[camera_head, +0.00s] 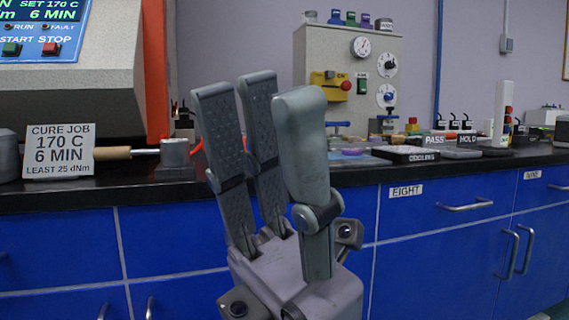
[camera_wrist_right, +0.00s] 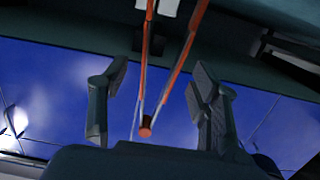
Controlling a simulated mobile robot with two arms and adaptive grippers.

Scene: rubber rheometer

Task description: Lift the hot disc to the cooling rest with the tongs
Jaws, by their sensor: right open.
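I cannot pick out the hot disc.
A large grey machine (camera_head: 70,105) stands at the left, with a CURE JOB sign (camera_head: 59,151) in front. A beige control cabinet (camera_head: 348,80) stands behind. PASS and HOLD trays (camera_head: 467,139) lie at the right. Blue drawers (camera_head: 440,240) front the black counter.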

